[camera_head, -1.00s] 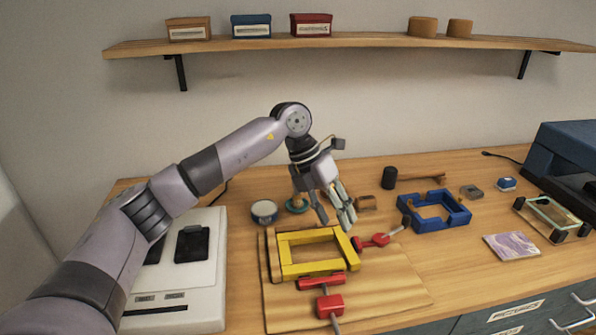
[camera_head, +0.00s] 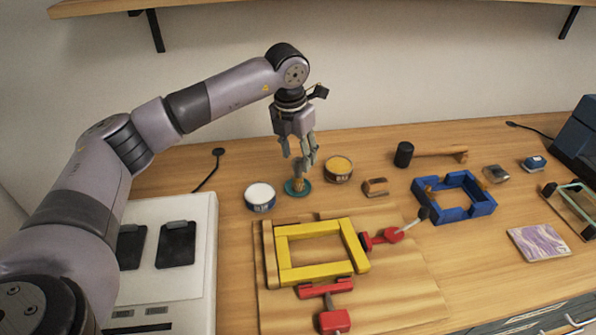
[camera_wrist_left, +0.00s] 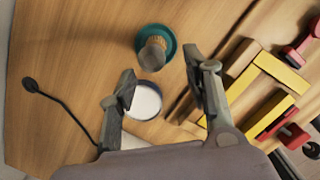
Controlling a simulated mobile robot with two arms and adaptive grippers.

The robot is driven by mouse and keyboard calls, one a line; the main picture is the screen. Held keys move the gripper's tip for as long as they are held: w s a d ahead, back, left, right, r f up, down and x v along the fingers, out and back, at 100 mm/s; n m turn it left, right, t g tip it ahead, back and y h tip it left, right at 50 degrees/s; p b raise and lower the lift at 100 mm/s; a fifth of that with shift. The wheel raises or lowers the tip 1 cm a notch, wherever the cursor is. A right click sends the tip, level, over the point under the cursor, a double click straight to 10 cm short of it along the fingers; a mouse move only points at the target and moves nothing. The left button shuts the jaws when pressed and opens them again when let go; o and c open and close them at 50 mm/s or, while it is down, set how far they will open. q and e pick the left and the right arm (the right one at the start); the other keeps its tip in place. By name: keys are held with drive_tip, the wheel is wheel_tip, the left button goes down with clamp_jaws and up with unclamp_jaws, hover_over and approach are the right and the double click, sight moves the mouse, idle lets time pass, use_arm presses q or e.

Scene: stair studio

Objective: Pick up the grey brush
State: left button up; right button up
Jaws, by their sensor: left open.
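The grey brush (camera_wrist_left: 154,54) stands in a round teal holder (camera_wrist_left: 171,45) in the left wrist view, its end toward the camera. In the head view the teal holder (camera_head: 291,191) is on the table directly under my left gripper (camera_head: 303,165), and the brush is largely hidden by the fingers. In the wrist view my left gripper (camera_wrist_left: 160,72) is open, with its fingers spread on either side of the line to the brush. The gripper is empty, and the brush lies slightly beyond the fingertips. My right gripper is not in view.
A white-topped tin (camera_head: 260,196) and a yellow-topped tin (camera_head: 338,170) flank the holder closely. A yellow frame (camera_head: 283,262) with red clamps (camera_head: 335,320) lies on a board in front. A small wooden block (camera_head: 375,187) and a mallet (camera_head: 404,154) are to the right.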

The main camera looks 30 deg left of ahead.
sight(299, 162)
use_arm(q)
drive_tip(key=f, duration=0.4)
drive_tip(key=shift+w+p, duration=0.3)
drive_tip(key=shift+w, duration=0.05)
drive_tip(key=f, duration=0.1)
drive_tip(key=f+p, duration=0.1)
drive_tip(key=w+f, duration=0.1)
drive_tip(key=f, duration=0.1)
drive_tip(key=shift+a, duration=0.3)
drive_tip(key=shift+w+f+p, duration=0.15)
drive_tip(key=shift+f+p, duration=0.15)
drive_tip(key=shift+f, duration=0.25)
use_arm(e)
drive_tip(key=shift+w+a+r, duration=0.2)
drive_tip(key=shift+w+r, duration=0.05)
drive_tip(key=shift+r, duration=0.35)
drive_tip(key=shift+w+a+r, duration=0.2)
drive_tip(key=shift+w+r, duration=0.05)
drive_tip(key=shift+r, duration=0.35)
use_arm(q)
drive_tip(key=c, duration=0.5)
clamp_jaws()
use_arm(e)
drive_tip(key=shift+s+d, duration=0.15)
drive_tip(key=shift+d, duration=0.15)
